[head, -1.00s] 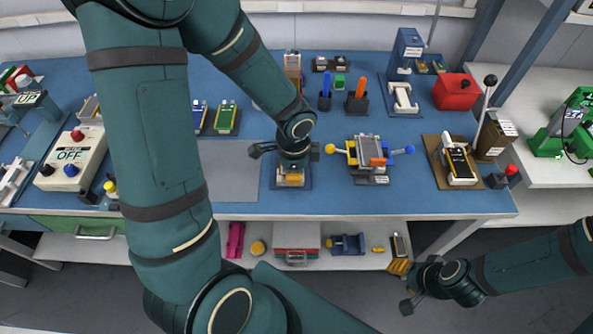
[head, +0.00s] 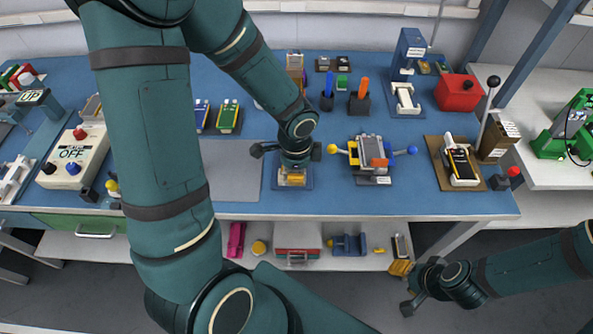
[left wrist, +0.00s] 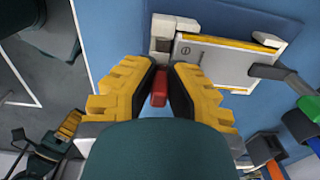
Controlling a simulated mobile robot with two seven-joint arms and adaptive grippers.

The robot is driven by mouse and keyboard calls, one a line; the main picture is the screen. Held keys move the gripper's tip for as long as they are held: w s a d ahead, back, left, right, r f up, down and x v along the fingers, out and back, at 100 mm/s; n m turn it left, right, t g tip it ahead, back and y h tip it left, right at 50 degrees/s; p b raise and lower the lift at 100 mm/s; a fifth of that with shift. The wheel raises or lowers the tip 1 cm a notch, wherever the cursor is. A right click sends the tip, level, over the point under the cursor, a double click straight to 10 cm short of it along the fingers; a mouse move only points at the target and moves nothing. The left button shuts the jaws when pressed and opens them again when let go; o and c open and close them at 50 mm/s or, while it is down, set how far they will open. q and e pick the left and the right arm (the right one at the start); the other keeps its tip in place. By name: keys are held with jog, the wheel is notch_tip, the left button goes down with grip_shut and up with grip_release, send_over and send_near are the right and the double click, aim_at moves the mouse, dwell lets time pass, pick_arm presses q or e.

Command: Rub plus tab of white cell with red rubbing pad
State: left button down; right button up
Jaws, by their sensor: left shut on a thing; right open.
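The white cell (left wrist: 225,62) lies flat in the left wrist view, with yellow strips along its edges and a small circled mark. A pale block with dark grey parts (left wrist: 163,32) sits at its left end. I cannot make out the plus tab clearly. My left gripper (left wrist: 158,88) is shut on the red rubbing pad (left wrist: 159,93), whose tip points towards that end of the cell. I see no clear contact. In the head view my left gripper (head: 295,163) is low over the bench and hides most of the cell. My right gripper (head: 412,289) is open and empty, out in front of the bench.
A fixture with yellow and blue knobs (head: 373,158) stands just right of my left gripper. Blue and orange sticks in holders (head: 359,104) stand behind it. A lower shelf (head: 370,264) holds several items.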

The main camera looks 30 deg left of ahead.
pick_arm(q)
jog(key=shift+s+a+r, duration=0.1)
jog(key=shift+s+a, duration=0.2)
jog(key=shift+a, duration=0.2)
jog(key=shift+w+d, duration=0.4)
jog(key=shift+d, duration=0.25)
jog(key=shift+a, duration=0.1)
dwell(0.6)
jog(key=shift+d, duration=0.2)
notch_tip(320, 180, up, 5)
jog(key=p, duration=0.3)
jog(key=shift+f+p, duration=0.2)
jog(key=shift+p, duration=0.15)
notch_tip(320, 180, up, 2)
jog(key=shift+r+p, duration=0.2)
jog(key=shift+p, duration=0.8)
